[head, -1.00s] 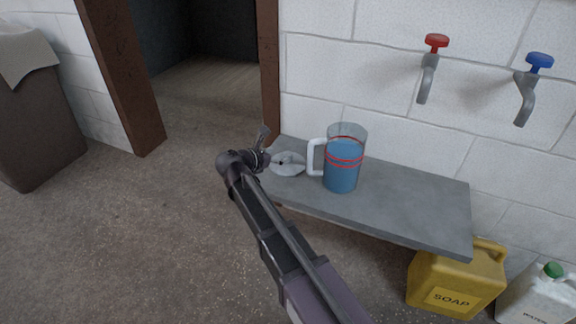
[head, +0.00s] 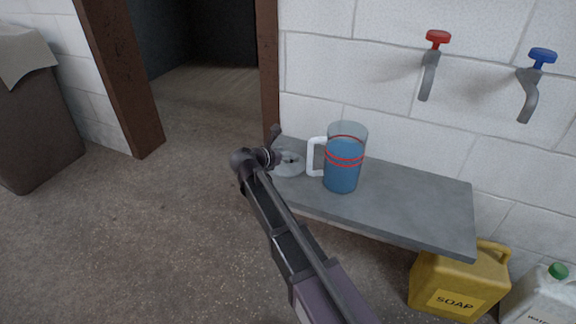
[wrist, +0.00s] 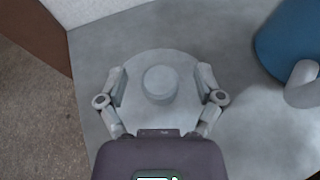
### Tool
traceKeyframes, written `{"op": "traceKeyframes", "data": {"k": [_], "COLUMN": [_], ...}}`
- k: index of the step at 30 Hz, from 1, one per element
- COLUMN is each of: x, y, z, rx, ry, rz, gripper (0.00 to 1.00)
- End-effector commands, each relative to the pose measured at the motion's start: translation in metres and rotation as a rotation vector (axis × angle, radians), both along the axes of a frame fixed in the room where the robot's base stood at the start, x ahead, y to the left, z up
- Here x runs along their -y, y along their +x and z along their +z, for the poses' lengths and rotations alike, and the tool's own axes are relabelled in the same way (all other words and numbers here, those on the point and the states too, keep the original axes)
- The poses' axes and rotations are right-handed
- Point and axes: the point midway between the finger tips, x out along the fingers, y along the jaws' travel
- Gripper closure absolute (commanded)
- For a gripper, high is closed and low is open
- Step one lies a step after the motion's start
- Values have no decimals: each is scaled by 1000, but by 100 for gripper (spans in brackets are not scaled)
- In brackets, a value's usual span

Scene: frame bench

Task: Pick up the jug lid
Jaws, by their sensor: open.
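The jug lid (head: 290,169) is a pale grey disc lying on the left end of the grey shelf, partly hidden by my arm in the head view. In the wrist view the lid (wrist: 160,58) shows whole in outline above my gripper body, with a raised round knob (wrist: 160,82) in its middle. My gripper (wrist: 160,88) is open, with one finger on each side of the knob, over the lid. The knob is apart from both fingers. In the head view my gripper (head: 277,147) is over the lid, its fingers mostly hidden.
A clear jug (head: 342,172) of blue liquid with a white handle stands right of the lid. The grey shelf (head: 410,205) is bare to its right. Red (head: 437,38) and blue (head: 542,56) taps are on the wall. A yellow soap can (head: 455,280) stands below.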

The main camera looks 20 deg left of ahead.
Motion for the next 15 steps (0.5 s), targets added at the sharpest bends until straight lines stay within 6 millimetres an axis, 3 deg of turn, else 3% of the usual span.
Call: {"op": "traceKeyframes", "data": {"k": [14,15], "x": [-1,-1], "y": [-1,-1], "z": [0,0], "rx": [0,0], "ry": [0,0], "rz": [1,1], "gripper": [15,21]}}
